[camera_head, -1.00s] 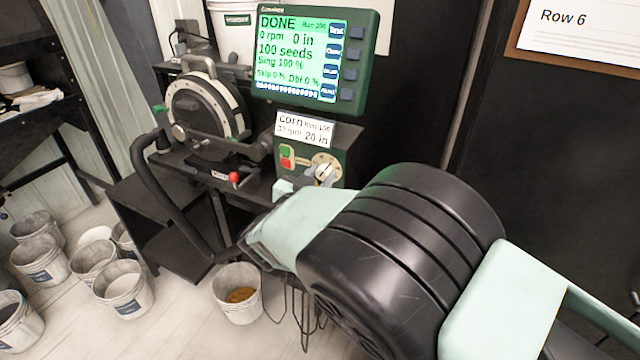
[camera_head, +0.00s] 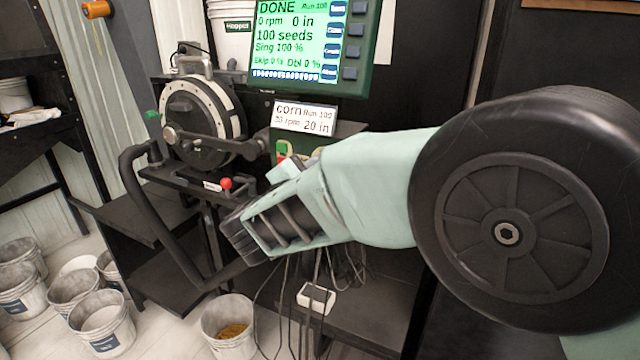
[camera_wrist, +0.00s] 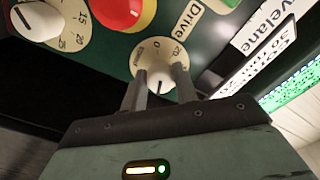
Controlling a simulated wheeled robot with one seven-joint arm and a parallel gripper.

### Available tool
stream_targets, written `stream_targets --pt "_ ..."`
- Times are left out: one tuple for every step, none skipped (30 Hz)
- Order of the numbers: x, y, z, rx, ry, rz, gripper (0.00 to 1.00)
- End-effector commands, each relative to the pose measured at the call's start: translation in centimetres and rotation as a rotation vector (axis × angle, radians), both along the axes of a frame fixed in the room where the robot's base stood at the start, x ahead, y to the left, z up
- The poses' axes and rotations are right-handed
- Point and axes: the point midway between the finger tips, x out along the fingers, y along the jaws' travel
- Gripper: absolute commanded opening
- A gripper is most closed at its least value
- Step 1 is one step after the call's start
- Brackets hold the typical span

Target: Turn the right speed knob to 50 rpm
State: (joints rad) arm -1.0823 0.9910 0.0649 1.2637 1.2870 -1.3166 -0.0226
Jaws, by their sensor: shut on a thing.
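In the wrist view, my gripper (camera_wrist: 160,88) is shut on a small pale speed knob (camera_wrist: 155,72), one finger on each side of it. The knob sits on a round cream dial with a 0 and a 20 readable; its other numbers are hidden or too small. A dark mark on the knob points toward my gripper's body. In the head view my wrist hides the knob. The meter's green screen (camera_head: 295,40) reads DONE, 0 rpm, 0 in, 100 seeds.
A second white knob (camera_wrist: 36,20) and a red button (camera_wrist: 120,10) are near my gripper on the green panel. The round seed meter (camera_head: 200,125) and red-tipped lever (camera_head: 226,183) stand left of my wrist. Buckets (camera_head: 101,322) and cables are below.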

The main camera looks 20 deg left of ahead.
Motion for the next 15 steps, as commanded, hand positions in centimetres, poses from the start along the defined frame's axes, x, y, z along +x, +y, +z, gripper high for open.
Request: stream_targets --pt "-0.04 0.0 -0.21 0.011 0.0 -0.001 0.07" --pt "-0.04 0.01 -0.18 0.016 -0.001 -0.001 0.07" --pt "-0.04 0.0 -0.15 0.022 -0.001 -0.001 0.07" --pt "-0.05 0.0 -0.13 0.026 -0.001 -0.001 0.07" --pt "-0.05 0.0 -0.12 0.029 -0.002 -0.001 0.07" --pt "-0.05 0.01 -0.1 0.032 -0.001 0.0 0.07" --pt "-0.05 0.01 -0.08 0.034 -0.001 0.0 0.07" --pt "-0.05 0.01 -0.07 0.035 -0.001 0.0 0.07" --pt "-0.05 0.01 -0.06 0.035 -0.001 0.0 0.07" --pt "-0.05 0.01 -0.05 0.036 -0.001 -0.001 0.07" --pt "-0.05 0.01 -0.04 0.036 -0.001 -0.001 0.07" --pt "-0.05 0.01 -0.04 0.036 -0.001 -0.001 0.07" --pt "-0.06 0.01 -0.04 0.035 -0.001 -0.001 0.07" --pt "-0.05 0.01 -0.04 0.035 -0.001 -0.001 0.07" --pt "-0.05 0.01 -0.04 0.035 -0.001 -0.001 0.07"
